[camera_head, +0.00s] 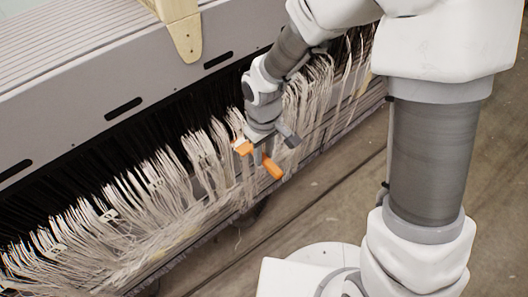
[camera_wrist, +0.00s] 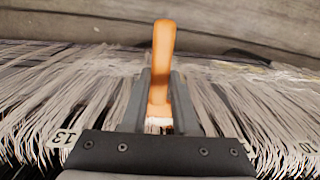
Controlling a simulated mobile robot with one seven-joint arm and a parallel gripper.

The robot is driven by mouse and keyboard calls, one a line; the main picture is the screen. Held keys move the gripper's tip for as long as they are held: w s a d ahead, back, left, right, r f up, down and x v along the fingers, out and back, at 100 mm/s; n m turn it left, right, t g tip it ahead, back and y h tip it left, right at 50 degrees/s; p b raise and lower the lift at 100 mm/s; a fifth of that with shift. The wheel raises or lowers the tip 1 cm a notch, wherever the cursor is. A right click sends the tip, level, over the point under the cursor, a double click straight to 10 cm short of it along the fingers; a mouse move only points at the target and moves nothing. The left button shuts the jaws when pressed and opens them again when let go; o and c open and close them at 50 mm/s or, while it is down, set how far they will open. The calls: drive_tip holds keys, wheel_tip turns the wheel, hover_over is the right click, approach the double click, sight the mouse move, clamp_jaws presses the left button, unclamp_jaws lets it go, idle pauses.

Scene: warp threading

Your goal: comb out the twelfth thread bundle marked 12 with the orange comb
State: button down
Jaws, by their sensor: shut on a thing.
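My gripper (camera_head: 263,156) is shut on the orange comb (camera_head: 273,168). In the wrist view the comb's handle (camera_wrist: 163,48) stands out between the two grey fingers (camera_wrist: 161,80) and points towards the floor side. The comb's teeth are not clearly visible. The gripper is right at the hanging pale threads (camera_head: 208,165); whether the comb touches them I cannot tell. In the wrist view, a tag marked 13 (camera_wrist: 63,138) lies left of the gripper. A tag that seems to read 10 (camera_wrist: 307,148) is at the right edge. No tag marked 12 can be read; the gripper hides the threads between.
The long grey machine body (camera_head: 130,60) with dark slots runs above the threads. A wooden piece (camera_head: 185,35) hangs over its front. A dark rail runs along the threads' lower side. The concrete floor (camera_head: 325,185) in front is clear.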

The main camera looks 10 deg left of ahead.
wheel_tip(320, 180, down, 24)
drive_tip(key=b, duration=1.9)
drive_tip(key=shift+w+a+b, duration=0.2)
drive_tip(key=shift+a+b, duration=0.05)
drive_tip(key=shift+b, duration=0.05)
drive_tip(key=shift+s+d, duration=1.3)
drive_tip(key=shift+d, duration=0.25)
drive_tip(key=s+d, duration=0.4)
drive_tip(key=shift+d, duration=0.3)
idle(0.5)
